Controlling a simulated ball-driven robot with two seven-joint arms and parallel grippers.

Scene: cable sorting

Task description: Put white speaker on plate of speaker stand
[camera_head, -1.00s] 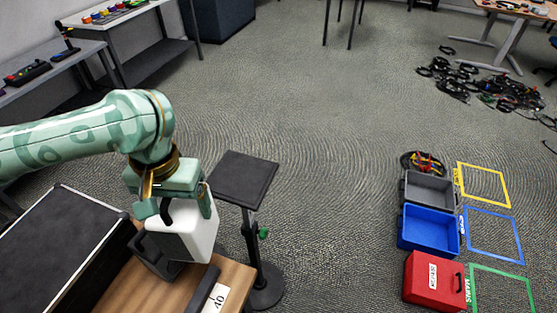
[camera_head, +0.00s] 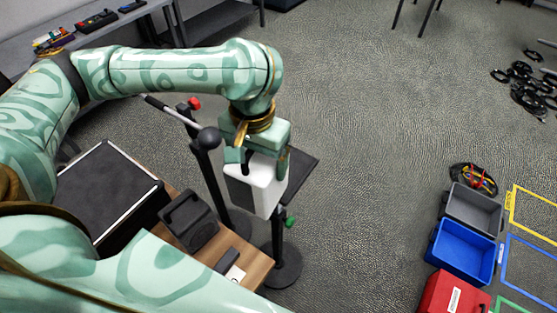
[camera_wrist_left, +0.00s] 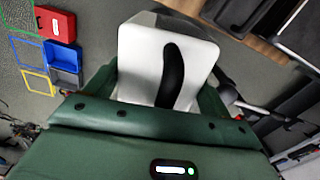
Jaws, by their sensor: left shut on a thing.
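The white speaker (camera_head: 266,188) is held by my left gripper (camera_head: 258,165), which is shut on its upper part. In the left wrist view the white speaker (camera_wrist_left: 140,62) fills the space between the fingers of my left gripper (camera_wrist_left: 165,90), and a black curved strip shows on its face. The dark square plate (camera_head: 303,172) of the speaker stand lies behind and to the right of the speaker, partly hidden by it. The stand's pole (camera_head: 278,235) goes down to a round base. I cannot tell whether the speaker touches the plate. My right gripper is not in view.
A black speaker (camera_head: 190,222) stands on the wooden table, beside a large black case (camera_head: 100,190). A microphone stand (camera_head: 205,150) rises close to my left arm. Grey (camera_head: 473,207), blue (camera_head: 460,250) and red (camera_head: 450,295) boxes stand at the right. The middle floor is clear.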

